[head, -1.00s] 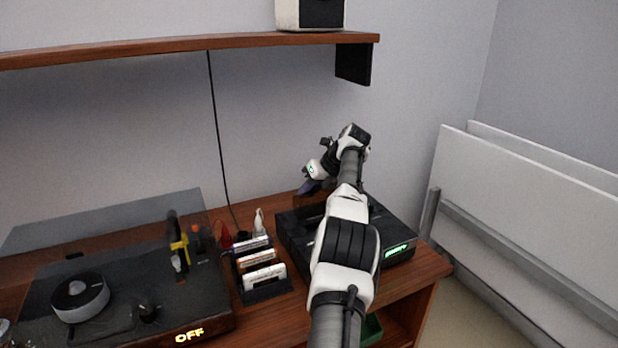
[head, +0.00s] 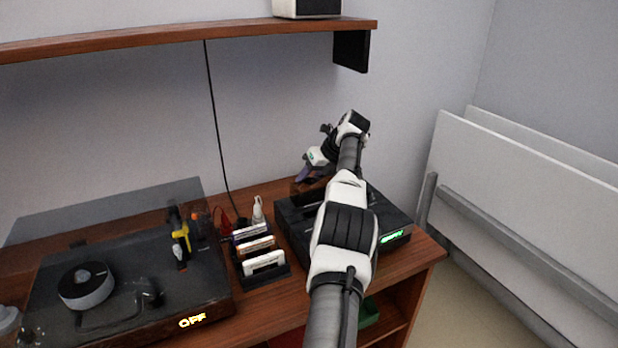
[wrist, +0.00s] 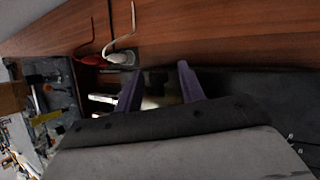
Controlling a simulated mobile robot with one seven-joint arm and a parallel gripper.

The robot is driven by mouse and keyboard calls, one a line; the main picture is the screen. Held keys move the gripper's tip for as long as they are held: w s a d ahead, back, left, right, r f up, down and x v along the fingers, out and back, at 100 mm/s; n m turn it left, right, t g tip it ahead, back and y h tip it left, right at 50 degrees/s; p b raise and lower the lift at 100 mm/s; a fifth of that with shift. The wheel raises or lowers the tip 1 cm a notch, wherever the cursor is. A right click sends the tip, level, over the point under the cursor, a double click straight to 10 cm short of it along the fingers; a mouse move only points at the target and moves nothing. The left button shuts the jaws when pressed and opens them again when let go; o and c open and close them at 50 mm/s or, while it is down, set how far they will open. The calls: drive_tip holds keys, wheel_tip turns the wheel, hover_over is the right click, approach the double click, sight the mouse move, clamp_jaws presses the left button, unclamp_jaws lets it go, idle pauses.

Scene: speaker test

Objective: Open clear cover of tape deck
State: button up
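The tape deck (head: 290,228) is a black box with a green lit display on the right part of the wooden cabinet. Its clear cover cannot be made out; my arm hides much of the deck's top. My gripper (head: 308,174) is over the deck's back edge, pointing down and left. In the wrist view my gripper (wrist: 160,75) shows two purple fingers with a clear gap between them, and I see nothing held. The dark deck surface (wrist: 265,85) lies to the right of the fingers. Whether the fingers touch it cannot be told.
A turntable (head: 110,300) reading OFF is further left. A shelf (head: 180,38) runs above. White panels (head: 520,180) lean at right.

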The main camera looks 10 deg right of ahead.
drive_tip(key=shift+a+f, duration=0.15)
drive_tip(key=shift+a, duration=0.05)
drive_tip(key=shift+d+r+b, duration=0.15)
drive_tip(key=shift+r+b, duration=0.05)
drive_tip(key=shift+b, duration=0.1)
drive_tip(key=p+v, duration=0.2)
drive_tip(key=v, duration=1.1)
drive_tip(key=shift+r, duration=0.2)
drive_tip(key=shift+d, duration=0.15)
drive_tip(key=shift+c, duration=0.2)
